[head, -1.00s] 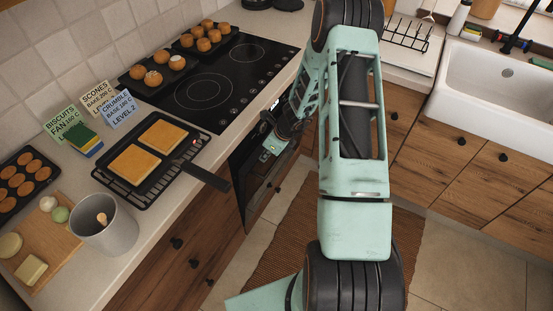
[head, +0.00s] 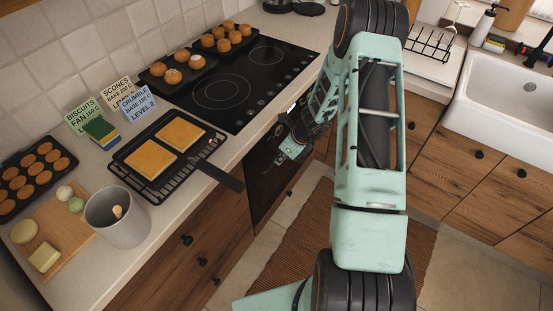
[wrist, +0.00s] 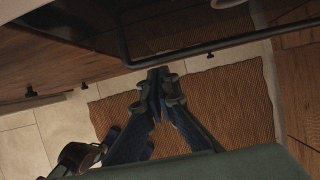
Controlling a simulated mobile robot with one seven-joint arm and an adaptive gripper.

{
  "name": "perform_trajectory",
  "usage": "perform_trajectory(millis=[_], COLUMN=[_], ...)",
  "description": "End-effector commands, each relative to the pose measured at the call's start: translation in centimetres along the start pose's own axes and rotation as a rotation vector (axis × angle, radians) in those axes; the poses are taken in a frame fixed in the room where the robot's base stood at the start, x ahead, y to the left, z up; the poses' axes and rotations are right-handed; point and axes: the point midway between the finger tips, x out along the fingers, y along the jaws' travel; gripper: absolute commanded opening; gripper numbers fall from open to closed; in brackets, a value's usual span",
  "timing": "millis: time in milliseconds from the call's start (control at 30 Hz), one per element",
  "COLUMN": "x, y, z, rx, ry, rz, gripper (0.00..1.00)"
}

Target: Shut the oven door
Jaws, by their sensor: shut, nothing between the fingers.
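The oven door (head: 262,184) is the dark panel under the hob, between wooden fronts. In the head view it looks upright and near the cabinet front; my arm covers part of it, and I cannot tell whether a small gap is left. In the wrist view its dark glass (wrist: 185,28) fills the top, with a dark bar (wrist: 225,43) along its near edge. My gripper (wrist: 157,80) is shut and empty, its tips just below that bar in the picture. I cannot tell if they touch it. In the head view my gripper (head: 284,155) is in front of the door.
The black hob (head: 245,80) and a rack tray (head: 205,155) are on the worktop above, the tray's dark handle (head: 222,178) jutting over the edge. Drawer knobs (head: 187,240) stick out at left. A brown rug (wrist: 235,105) lies on the floor. The white sink (head: 510,95) is at right.

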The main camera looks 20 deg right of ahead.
Motion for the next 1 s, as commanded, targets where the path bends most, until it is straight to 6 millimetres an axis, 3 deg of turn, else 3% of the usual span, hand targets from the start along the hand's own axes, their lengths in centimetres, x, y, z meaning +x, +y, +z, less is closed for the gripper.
perform_trajectory(millis=[67, 433, 600, 867, 1000], x=[-0.2, -6.2, -7.4, -7.7, -9.0], y=[-0.6, -0.5, -0.5, -0.6, -2.9], z=[-0.9, 4.7, 5.8, 6.0, 6.2], rx=[0.001, -0.006, -0.003, -0.001, -0.003], ry=[0.001, -0.001, -0.001, 0.001, 0.01], rz=[-0.002, -0.001, 0.0, -0.002, -0.074], gripper=[0.0, 0.0, 0.0, 0.0, 0.0])
